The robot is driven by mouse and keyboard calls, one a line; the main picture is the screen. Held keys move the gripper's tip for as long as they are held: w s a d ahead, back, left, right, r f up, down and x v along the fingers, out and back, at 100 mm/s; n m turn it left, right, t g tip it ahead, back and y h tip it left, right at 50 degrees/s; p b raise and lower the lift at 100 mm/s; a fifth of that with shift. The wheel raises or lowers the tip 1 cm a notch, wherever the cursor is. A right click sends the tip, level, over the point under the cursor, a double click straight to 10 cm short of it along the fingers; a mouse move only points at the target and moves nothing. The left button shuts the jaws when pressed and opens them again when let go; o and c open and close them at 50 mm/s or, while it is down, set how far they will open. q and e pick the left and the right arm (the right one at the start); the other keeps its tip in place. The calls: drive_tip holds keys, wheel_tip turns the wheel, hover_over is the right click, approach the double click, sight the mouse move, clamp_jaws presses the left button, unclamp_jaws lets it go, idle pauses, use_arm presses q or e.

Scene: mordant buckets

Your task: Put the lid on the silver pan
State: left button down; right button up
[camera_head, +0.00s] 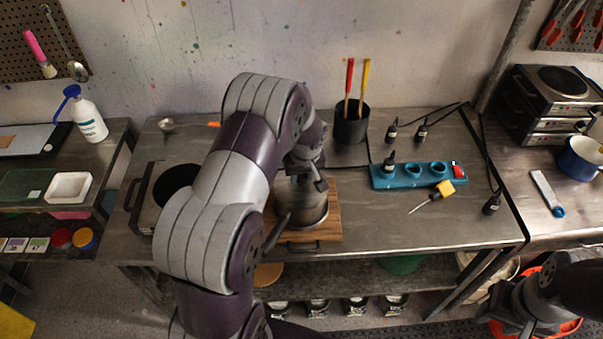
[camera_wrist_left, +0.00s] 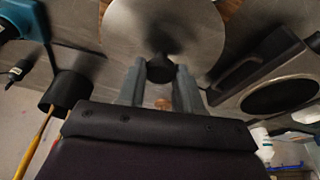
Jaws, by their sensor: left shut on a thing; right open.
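The silver pan (camera_head: 308,212) stands upright on a wooden board (camera_head: 333,222) on the middle metal table, partly hidden by my left arm. The lid is a round grey metal disc (camera_wrist_left: 190,18) with a black knob (camera_wrist_left: 160,70) in the left wrist view. My left gripper (camera_wrist_left: 160,80) is shut on that knob. In the head view the left gripper (camera_head: 313,170) is right over the pan's top, and the lid is mostly hidden there. I cannot tell whether the lid touches the rim. My right gripper (camera_head: 510,318) is low at the bottom right, open and away from the pan.
A hot plate (camera_head: 145,205) is left of my arm. A black pot (camera_head: 351,128) with red and yellow handled tools stands behind the board. The table's front right is clear.

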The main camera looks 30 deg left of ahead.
use_arm(q)
drive_tip(key=shift+f, duration=0.25)
drive_tip(key=c, duration=0.7)
unclamp_jaws()
drive_tip(key=shift+r, duration=0.1)
drive_tip(key=b+v, duration=0.3)
drive_tip(key=v, duration=0.9)
drive_tip(key=shift+r, duration=0.3)
